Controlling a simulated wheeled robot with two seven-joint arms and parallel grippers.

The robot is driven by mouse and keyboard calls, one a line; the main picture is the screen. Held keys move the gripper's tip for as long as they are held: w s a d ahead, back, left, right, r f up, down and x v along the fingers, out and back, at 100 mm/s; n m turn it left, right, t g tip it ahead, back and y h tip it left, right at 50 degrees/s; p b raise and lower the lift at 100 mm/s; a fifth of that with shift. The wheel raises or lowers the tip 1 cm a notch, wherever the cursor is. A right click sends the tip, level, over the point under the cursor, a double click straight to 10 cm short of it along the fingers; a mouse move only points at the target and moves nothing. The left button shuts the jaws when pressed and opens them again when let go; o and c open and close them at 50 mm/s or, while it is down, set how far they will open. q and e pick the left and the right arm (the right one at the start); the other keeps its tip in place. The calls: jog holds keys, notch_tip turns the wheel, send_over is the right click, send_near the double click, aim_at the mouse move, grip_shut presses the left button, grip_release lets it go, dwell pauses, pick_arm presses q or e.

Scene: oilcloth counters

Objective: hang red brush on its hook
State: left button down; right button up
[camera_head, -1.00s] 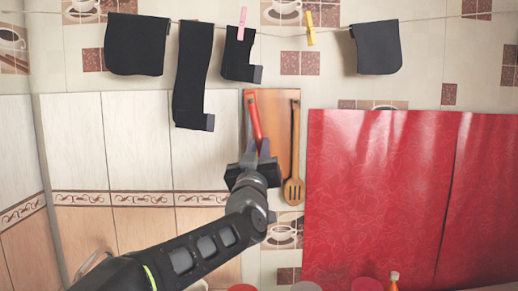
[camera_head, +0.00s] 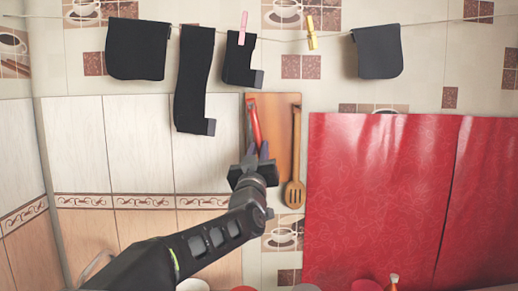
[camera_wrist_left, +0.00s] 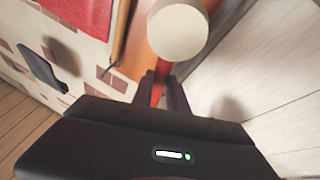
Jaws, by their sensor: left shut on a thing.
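The red brush (camera_head: 256,121) shows as a slim red handle, slightly tilted with its top to the left, in front of a brown wooden board (camera_head: 282,121) on the wall. My left gripper (camera_head: 255,156) is shut on the brush's lower part, below the visible red length. In the left wrist view, a red strip of the brush (camera_wrist_left: 157,95) shows between the two dark fingers (camera_wrist_left: 163,90). A cream round thing (camera_wrist_left: 178,31) lies beyond the fingers there; I cannot tell what it is. I cannot make out the hook or whether the brush touches it. My right gripper is not in view.
A wooden slotted spatula (camera_head: 295,190) hangs on the right of the board, close beside my left gripper. A red oilcloth (camera_head: 380,200) covers the wall to the right. Dark cloths (camera_head: 136,48) hang from a line above. Lids and a bottle (camera_head: 392,283) show at the bottom edge.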

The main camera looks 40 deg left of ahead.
pick_arm(q)
jog(key=shift+w+a+p, duration=0.55)
jog(key=shift+w+p, duration=0.05)
jog(key=shift+w, duration=0.05)
jog(key=shift+w+a+f+b, duration=0.4)
jog(key=shift+w+f+b, duration=0.05)
jog(key=shift+b, duration=0.05)
jog(key=shift+f+b, duration=0.1)
jog(key=shift+b, duration=0.2)
jog(key=shift+w+a+f, duration=0.1)
jog(key=shift+f, duration=0.15)
jog(key=c, duration=1.6)
grip_release()
jog(key=shift+c, duration=0.2)
jog(key=o, duration=0.3)
jog(key=shift+w+a, duration=0.1)
jog(key=shift+a, duration=0.1)
jog(key=shift+o, duration=0.5)
jog(key=shift+d+r, duration=0.2)
jog(key=shift+f, duration=0.15)
